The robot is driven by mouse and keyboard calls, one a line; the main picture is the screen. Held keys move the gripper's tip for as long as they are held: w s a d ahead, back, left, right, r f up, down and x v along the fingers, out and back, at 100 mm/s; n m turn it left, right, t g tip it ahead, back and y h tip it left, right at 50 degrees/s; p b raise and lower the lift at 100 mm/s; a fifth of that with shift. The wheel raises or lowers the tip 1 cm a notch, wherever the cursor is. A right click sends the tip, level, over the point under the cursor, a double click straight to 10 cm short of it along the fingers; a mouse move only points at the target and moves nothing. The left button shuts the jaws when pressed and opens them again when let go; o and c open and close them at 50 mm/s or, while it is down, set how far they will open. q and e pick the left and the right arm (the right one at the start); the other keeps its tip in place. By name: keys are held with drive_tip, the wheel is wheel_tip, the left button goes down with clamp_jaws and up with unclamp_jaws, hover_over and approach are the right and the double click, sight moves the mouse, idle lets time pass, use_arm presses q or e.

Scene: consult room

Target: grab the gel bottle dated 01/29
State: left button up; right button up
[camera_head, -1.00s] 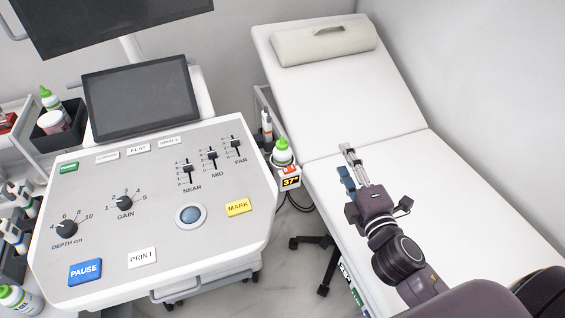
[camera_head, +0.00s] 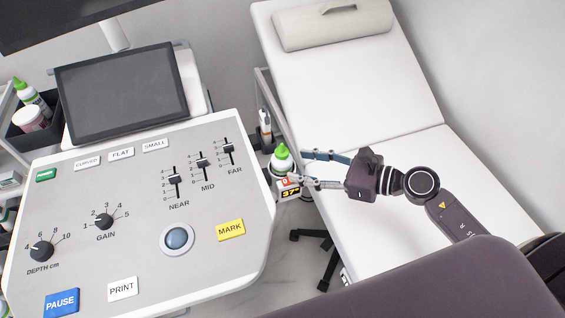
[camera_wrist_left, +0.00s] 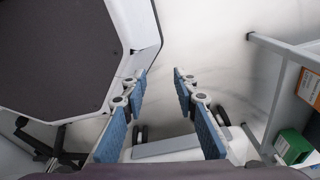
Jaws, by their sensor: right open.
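A white gel bottle with a green cap (camera_head: 281,160) stands in a holder between the console and the exam bed. No date on it can be read. My right gripper (camera_head: 298,169) is open just right of this bottle, its fingers pointing left toward it. One finger lies near the cap, the other lower, by the holder. I cannot tell if they touch the bottle. Another green-capped bottle (camera_head: 25,90) stands in the black bin at the left; its date is not readable. My left gripper (camera_wrist_left: 160,75) is open and empty in the left wrist view.
The ultrasound console (camera_head: 140,215) fills the left, its right edge close to the bottle. The white exam bed (camera_head: 345,100) lies under my right arm. A warmer display reading 37 (camera_head: 290,192) sits below the bottle. A green box (camera_wrist_left: 293,146) is on a shelf in the left wrist view.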

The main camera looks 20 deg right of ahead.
sight(282, 161)
drive_tip(key=x, duration=0.1)
drive_tip(key=p+x, duration=0.1)
drive_tip(key=x, duration=0.1)
drive_tip(key=shift+r, duration=0.35)
drive_tip(key=p+x, duration=0.1)
drive_tip(key=x, duration=0.2)
drive_tip(key=shift+w+a+f, duration=0.15)
drive_tip(key=shift+a, duration=0.15)
drive_tip(key=shift+f, duration=0.1)
drive_tip(key=shift+d, duration=0.1)
drive_tip(key=shift+c, duration=1)
drive_tip(key=c, duration=1)
use_arm(q)
drive_tip(key=shift+s+r, duration=1)
drive_tip(key=shift+r, duration=0.2)
use_arm(e)
clamp_jaws()
use_arm(q)
drive_tip(key=shift+a, duration=0.1)
